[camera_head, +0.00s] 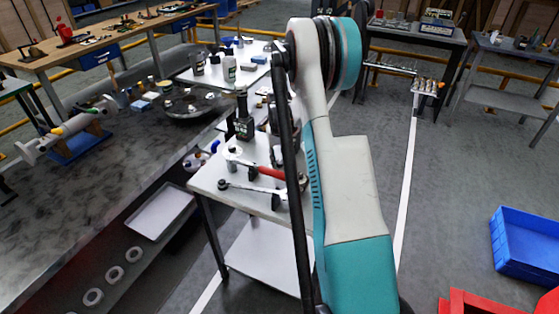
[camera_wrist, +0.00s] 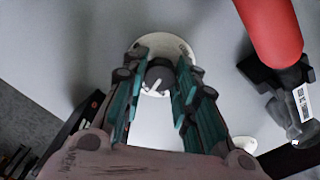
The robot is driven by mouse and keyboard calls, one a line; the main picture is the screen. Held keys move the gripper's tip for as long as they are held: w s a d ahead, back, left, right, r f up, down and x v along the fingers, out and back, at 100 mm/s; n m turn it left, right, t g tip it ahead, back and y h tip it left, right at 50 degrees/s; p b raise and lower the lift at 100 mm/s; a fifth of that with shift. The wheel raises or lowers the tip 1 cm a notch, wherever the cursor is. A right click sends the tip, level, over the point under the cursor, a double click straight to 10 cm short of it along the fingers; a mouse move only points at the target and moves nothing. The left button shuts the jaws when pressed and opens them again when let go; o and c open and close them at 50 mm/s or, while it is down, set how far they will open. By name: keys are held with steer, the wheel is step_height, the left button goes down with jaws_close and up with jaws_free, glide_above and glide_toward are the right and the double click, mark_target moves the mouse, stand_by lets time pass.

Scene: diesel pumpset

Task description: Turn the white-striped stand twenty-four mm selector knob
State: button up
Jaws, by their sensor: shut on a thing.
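In the wrist view my gripper (camera_wrist: 157,76) reaches over a dark round selector knob (camera_wrist: 159,76) with a white stripe across its face. The fingers stand on its left and right sides and are shut on it. The stripe runs slantwise, from lower left to upper right. The knob sits on a white round base (camera_wrist: 165,43) on a pale grey surface; the fingers hide the base's sides. In the head view my arm covers part of the small table, and I cannot make out the gripper or the knob there.
A red handle (camera_wrist: 272,30) and a black tool part with a label (camera_wrist: 300,98) lie close on the right in the wrist view. In the head view, a red-handled tool (camera_head: 266,172) and wrench lie on the small table (camera_head: 208,177). A blue crate (camera_head: 525,245) stands on the floor.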

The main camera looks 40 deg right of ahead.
mark_target(279, 162)
steer(key=n, duration=0.6)
steer(key=shift+n, duration=0.4)
steer(key=n, duration=0.6)
steer(key=shift+n, duration=0.4)
steer(key=o, duration=1)
steer(key=shift+o, duration=0.2)
steer(key=shift+r, duration=0.1)
step_height(279, 162, up, 12)
